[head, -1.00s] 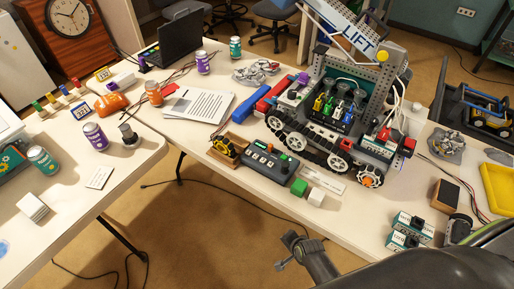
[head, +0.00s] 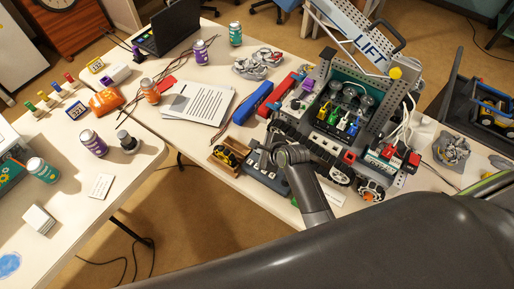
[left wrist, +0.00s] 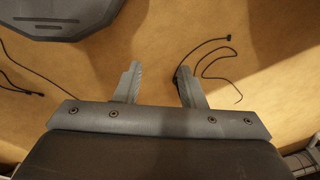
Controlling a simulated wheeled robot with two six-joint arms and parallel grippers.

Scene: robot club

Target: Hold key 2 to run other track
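The dark control box (head: 262,181) lies on the table in front of the tracked robot model (head: 335,120). Its row of keys is largely hidden by my right gripper (head: 266,158), so I cannot pick out key 2. My right gripper is over the box, with its arm coming in from the lower right. I cannot tell whether its fingertips touch a key, or whether they are open. The model's near track (head: 322,158) is partly covered by my right wrist. My left gripper (left wrist: 159,86) is open and empty above the carpet in the left wrist view.
A small yellow machine on a wooden stand (head: 224,156) is close left of the box. Blue battery pack (head: 251,103), papers (head: 197,102) and cans lie farther left. A tan floor gap separates the left table (head: 128,172). Black cables lie on the floor.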

